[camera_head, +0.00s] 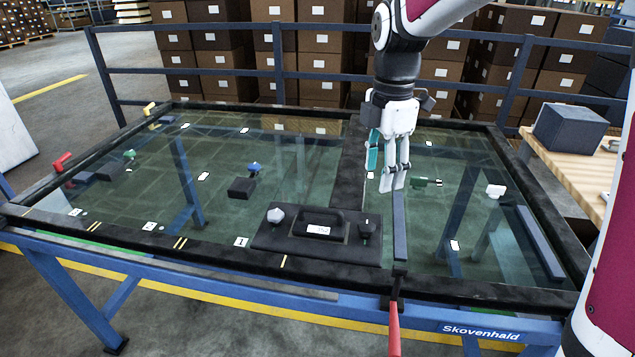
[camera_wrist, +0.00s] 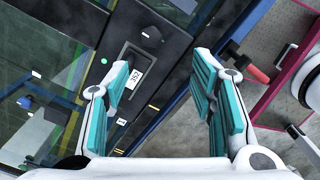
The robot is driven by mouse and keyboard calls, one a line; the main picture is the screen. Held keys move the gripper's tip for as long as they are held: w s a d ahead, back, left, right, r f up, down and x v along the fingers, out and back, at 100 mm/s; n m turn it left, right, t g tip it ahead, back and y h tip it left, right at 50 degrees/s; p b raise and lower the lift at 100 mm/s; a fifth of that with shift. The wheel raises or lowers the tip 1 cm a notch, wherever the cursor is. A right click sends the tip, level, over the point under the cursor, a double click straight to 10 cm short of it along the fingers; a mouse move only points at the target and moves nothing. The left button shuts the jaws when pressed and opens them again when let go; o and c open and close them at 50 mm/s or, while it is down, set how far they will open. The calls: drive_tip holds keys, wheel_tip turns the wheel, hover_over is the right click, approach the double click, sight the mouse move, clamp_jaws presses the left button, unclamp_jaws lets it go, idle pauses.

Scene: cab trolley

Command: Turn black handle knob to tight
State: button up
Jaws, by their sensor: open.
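A black plate (camera_head: 262,237) lies on the near middle of the glass-topped trolley. It carries a black bar handle (camera_head: 325,217) with a white label. A small black knob (camera_head: 367,229) stands on the plate's right end, and a pale grey knob (camera_head: 276,215) on its left end. My gripper (camera_head: 386,182) is open and empty, above the trolley and apart from the plate. In the wrist view my gripper (camera_wrist: 160,65) has its teal-padded fingers spread, with the labelled handle (camera_wrist: 132,75) close to the left finger in the picture. A dark round part (camera_wrist: 151,38) there may be the black knob.
A red lever (camera_head: 394,328) hangs at the front edge. Other small fittings stand on the glass, including a blue-topped one (camera_head: 254,168) and a green one (camera_head: 420,183). A blue rail (camera_head: 340,44) and stacked boxes stand behind. A wooden bench (camera_head: 575,165) is at the right.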

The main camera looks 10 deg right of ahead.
sight(365, 226)
drive_tip(key=shift+n, duration=0.4)
drive_tip(key=f+b, duration=0.1)
drive_tip(key=f, duration=0.4)
drive_tip(key=w+f, duration=0.1)
drive_tip(key=f, duration=0.3)
drive_tip(key=a+f+b, duration=0.1)
drive_tip(key=f, duration=0.4)
drive_tip(key=shift+w+a+f+b, duration=0.1)
drive_tip(key=shift+w+f+b, duration=0.15)
drive_tip(key=shift+f+b, duration=0.05)
drive_tip(key=shift+c, duration=0.6)
drive_tip(key=c, duration=1)
